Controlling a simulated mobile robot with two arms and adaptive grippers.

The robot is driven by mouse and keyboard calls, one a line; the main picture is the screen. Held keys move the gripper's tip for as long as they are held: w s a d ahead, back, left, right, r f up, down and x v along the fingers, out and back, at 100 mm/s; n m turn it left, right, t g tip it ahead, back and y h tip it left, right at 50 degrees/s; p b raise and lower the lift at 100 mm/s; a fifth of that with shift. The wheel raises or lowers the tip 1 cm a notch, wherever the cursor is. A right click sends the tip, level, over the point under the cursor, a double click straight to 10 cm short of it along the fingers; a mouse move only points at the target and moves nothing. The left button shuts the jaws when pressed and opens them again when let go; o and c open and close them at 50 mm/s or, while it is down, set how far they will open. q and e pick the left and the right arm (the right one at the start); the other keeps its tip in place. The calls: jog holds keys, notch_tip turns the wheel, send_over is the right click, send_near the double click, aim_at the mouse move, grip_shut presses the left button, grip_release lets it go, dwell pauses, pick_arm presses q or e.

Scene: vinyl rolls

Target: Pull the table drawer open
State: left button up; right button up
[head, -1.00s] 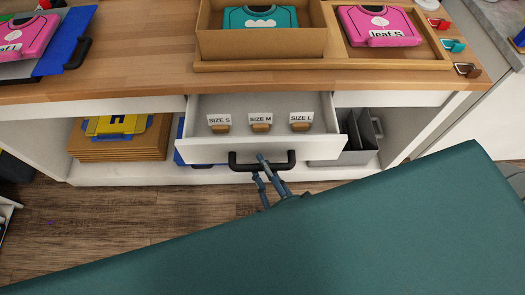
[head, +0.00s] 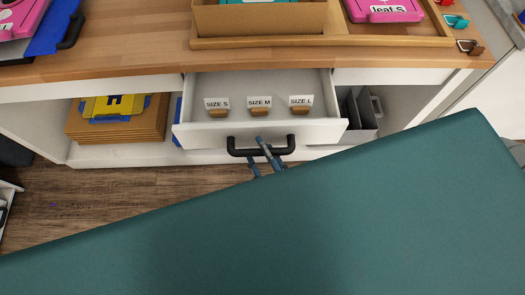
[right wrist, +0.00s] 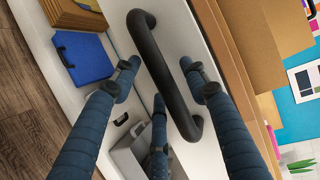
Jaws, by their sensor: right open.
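The white table drawer (head: 195,133) is pulled partly out under the wooden tabletop. Its inside shows three label cards, SIZE S, SIZE M and SIZE L, on small wooden stands. The black bar handle (head: 236,151) is on the drawer front; it also shows in the right wrist view (right wrist: 155,55). My right gripper (head: 257,152) is at the handle's middle. In the right wrist view its blue fingers (right wrist: 160,75) are open, on both sides of the handle, with gaps between. My left gripper is not in view.
The tabletop (head: 120,62) holds a cardboard box (head: 260,20) and a wooden tray (head: 435,38). Under it are a cardboard stack (head: 115,130) on the left and a grey bin (head: 362,135) on the right. Wooden floor (head: 110,195) is clear at the left.

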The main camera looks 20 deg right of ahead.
jog(key=v, duration=1.2)
notch_tip(320, 180, down, 29)
jog(key=s+d+n+g+y, duration=0.15)
jog(key=n+g, duration=0.45)
jog(key=n, duration=0.7)
jog(key=s+d+f+n+g+h, duration=0.1)
jog(key=s+d+f+n+g, duration=0.2)
jog(key=s+f, duration=0.4)
jog(key=s+d+f+n+g+h, duration=0.2)
jog(key=s+d+f+n+g, duration=0.2)
jog(key=s+d+f, duration=0.3)
notch_tip(320, 180, down, 4)
jog(key=shift+f+g, duration=0.15)
jog(key=shift+g, duration=0.75)
jog(key=shift+h, duration=0.25)
